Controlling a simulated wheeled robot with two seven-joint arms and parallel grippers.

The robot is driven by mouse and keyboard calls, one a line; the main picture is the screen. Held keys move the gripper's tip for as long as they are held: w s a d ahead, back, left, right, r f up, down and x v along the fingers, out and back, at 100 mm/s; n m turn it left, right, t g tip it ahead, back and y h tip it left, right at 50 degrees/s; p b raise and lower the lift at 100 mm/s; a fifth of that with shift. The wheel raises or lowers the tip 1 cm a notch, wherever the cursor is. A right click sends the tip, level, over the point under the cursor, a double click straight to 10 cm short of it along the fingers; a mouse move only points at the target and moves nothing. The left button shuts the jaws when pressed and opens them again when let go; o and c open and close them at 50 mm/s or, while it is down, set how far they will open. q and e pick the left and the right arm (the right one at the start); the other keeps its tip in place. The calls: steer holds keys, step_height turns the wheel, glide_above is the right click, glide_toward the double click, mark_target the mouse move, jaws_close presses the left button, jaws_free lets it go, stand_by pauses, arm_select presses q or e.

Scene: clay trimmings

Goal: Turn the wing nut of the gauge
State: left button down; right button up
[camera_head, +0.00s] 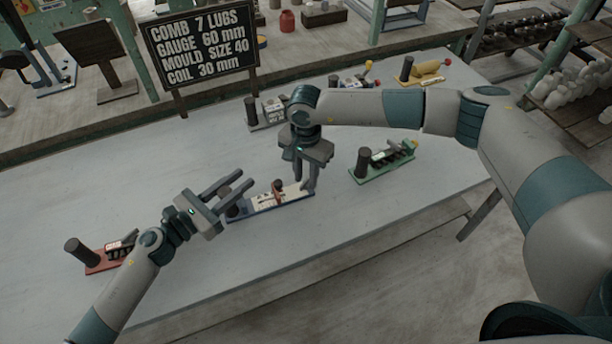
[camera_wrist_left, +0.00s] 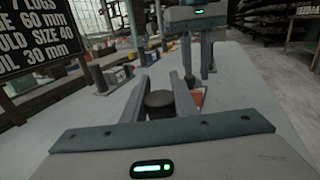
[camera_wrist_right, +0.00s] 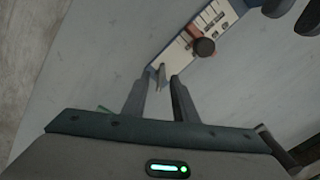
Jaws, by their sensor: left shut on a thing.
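A blue-based gauge (camera_head: 268,203) with a white scale plate lies near the middle of the table. Its dark upright post (camera_wrist_left: 158,100) stands between the fingers of my left gripper (camera_head: 240,186), which is shut on it. A brown slider with a round knob (camera_wrist_right: 204,46) sits on the scale. My right gripper (camera_head: 308,184) points down over the gauge's right end.
A red gauge (camera_head: 98,262) stands at the left and a green one (camera_head: 385,172) to the right. Grey (camera_head: 262,124) and yellow (camera_head: 428,76) ones stand further back, with another between. The table's front is clear.

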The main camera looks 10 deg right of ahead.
mark_target(306, 181)
step_height(306, 181, up, 12)
steer(key=shift+f, duration=0.2)
stand_by(0.4)
arm_select(q)
steer(key=c, duration=1.4)
jaws_free()
steer(key=shift+o, duration=0.2)
steer(key=v, duration=1.2)
steer(key=shift+r, duration=0.1)
arm_select(e)
steer(key=shift+r, duration=0.1)
